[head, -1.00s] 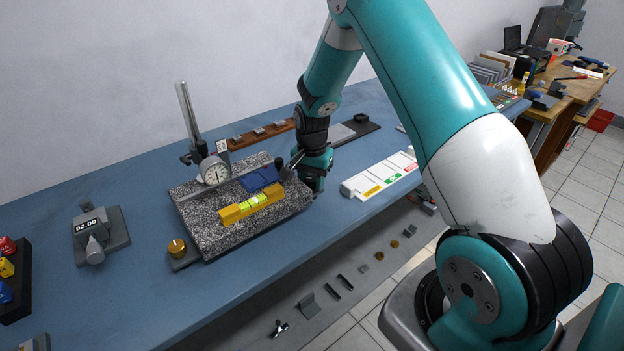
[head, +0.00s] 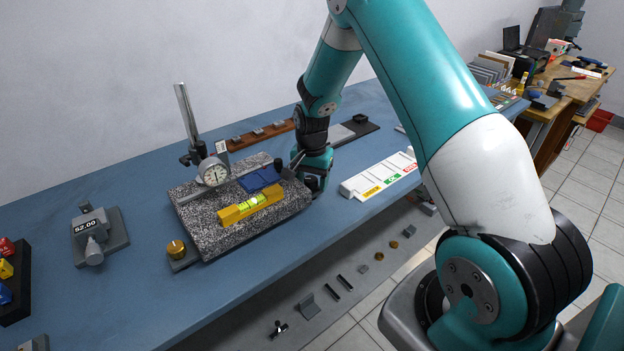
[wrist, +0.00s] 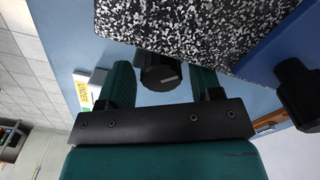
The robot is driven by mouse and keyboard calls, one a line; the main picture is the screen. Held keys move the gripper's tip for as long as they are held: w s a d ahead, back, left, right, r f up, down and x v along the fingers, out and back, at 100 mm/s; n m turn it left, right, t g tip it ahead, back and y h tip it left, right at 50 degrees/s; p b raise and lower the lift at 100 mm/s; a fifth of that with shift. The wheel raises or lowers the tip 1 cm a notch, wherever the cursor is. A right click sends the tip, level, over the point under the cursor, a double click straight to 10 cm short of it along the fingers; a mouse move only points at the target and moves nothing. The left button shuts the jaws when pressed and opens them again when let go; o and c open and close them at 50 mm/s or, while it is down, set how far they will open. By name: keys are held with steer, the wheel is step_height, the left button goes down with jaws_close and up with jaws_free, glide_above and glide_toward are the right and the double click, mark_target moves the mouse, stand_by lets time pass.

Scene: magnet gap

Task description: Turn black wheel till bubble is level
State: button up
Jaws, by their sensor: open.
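The black wheel (wrist: 160,72) shows in the wrist view at the edge of the speckled granite plate (wrist: 200,25), between the two teal-sided fingers of my gripper (wrist: 162,84). The fingers are open, with a gap visible on each side of the wheel. In the head view my gripper (head: 313,180) is low at the right corner of the granite plate (head: 205,225), and the wheel is mostly hidden there. A yellow spirit level (head: 235,212) lies on the plate. Its green vial (head: 254,201) is too small to read the bubble exactly.
A dial gauge (head: 213,171) on a stand and a blue block (head: 260,179) are on the plate. A brass wheel (head: 176,249) is at its front left corner. A black knob (wrist: 298,85) is close right of my gripper. A white labelled tray (head: 377,178) lies to the right.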

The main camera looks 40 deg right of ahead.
mark_target(311, 179)
steer(key=shift+a, duration=0.15)
steer(key=m, duration=0.9)
steer(key=shift+r, duration=0.1)
step_height(311, 179, up, 18)
steer(key=b, duration=0.1)
steer(key=s+a+r+n+y+p, duration=0.1)
steer(key=s+a+r+n, duration=0.2)
steer(key=s+a+n, duration=0.3)
steer(key=s+a+r+n+y, duration=0.1)
steer(key=s+a+r+n, duration=0.3)
steer(key=s+a+n, duration=0.3)
steer(key=shift+a+n+t+p, duration=0.35)
steer(key=shift+a+n, duration=0.75)
steer(key=shift+a, duration=0.45)
